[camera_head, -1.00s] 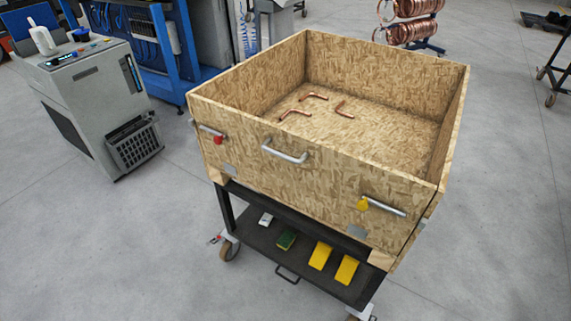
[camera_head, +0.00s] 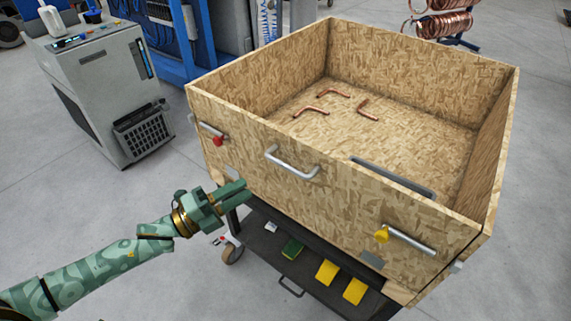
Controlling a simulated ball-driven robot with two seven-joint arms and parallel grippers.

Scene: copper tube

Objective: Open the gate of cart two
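The cart (camera_head: 270,225) carries an open-topped chipboard box, and its front panel, the gate (camera_head: 330,205), stands upright and closed. A silver handle (camera_head: 292,164) is at the panel's upper middle. A latch bar with a red knob (camera_head: 217,140) is at its left end. Another with a yellow knob (camera_head: 381,234) is at its right end. My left gripper (camera_head: 245,188) is in front of the panel's lower left, below the handle and red knob. It holds nothing visible; its finger gap is too small to judge. My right gripper is out of view.
Bent copper tubes (camera_head: 312,110) lie inside the box. A dark grey bar (camera_head: 392,178) shows along the panel's top edge. Yellow blocks (camera_head: 327,272) and a green one (camera_head: 292,248) lie on the lower shelf. A grey machine (camera_head: 100,90) stands left.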

